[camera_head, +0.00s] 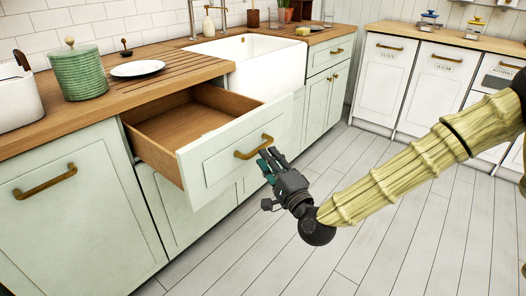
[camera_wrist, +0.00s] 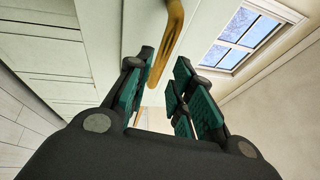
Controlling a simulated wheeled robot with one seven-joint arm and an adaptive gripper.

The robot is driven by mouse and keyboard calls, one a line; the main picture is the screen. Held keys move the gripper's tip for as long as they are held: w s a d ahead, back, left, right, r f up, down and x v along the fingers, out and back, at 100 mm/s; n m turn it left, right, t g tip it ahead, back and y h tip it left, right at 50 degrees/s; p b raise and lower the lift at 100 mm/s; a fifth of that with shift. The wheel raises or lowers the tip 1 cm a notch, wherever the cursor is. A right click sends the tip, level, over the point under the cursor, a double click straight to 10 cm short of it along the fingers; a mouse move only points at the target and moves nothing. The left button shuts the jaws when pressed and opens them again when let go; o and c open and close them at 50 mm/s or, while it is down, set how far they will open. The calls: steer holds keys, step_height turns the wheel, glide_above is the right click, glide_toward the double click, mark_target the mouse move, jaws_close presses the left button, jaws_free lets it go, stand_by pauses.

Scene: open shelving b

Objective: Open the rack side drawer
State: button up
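A pale green drawer (camera_head: 222,160) under the wooden counter, left of the white sink, is pulled well out. Its wooden inside is empty where it shows. Its brass handle (camera_head: 252,149) is on the front panel; in the wrist view the handle (camera_wrist: 170,35) runs past the fingertips. My gripper (camera_head: 269,160) is just in front of the drawer front, at the handle's right end. In the wrist view its teal-padded fingers (camera_wrist: 165,75) are spread apart, with the handle's lower part seen in the gap. Whether they touch the handle is unclear.
The counter (camera_head: 190,75) holds a green canister (camera_head: 77,72) and a white plate (camera_head: 138,69). The white sink (camera_head: 265,68) is right of the open drawer. A closed cabinet front (camera_head: 75,215) is at left. The floor (camera_head: 330,240) is clear.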

steer(key=v, duration=0.6)
steer(key=shift+s+d+f, duration=0.15)
steer(key=shift+s+d, duration=0.05)
steer(key=shift+s, duration=0.1)
steer(key=s+d+f+n+g+h, duration=0.15)
steer(key=s+f+n+g, duration=0.35)
steer(key=f, duration=0.9)
steer(key=s+f+n+g+h, duration=0.15)
steer(key=s+f+g, duration=0.35)
steer(key=f, duration=0.8)
steer(key=s+d+f+n+g+h, duration=0.35)
steer(key=s+d+f, duration=0.5)
steer(key=s, duration=0.35)
steer(key=s+d+f+n+g+h, duration=0.35)
steer(key=s+d+f, duration=0.5)
steer(key=s, duration=0.35)
step_height(320, 180, up, 26)
steer(key=p, duration=2.5)
steer(key=shift+d+m, duration=0.2)
steer(key=shift+m, duration=0.25)
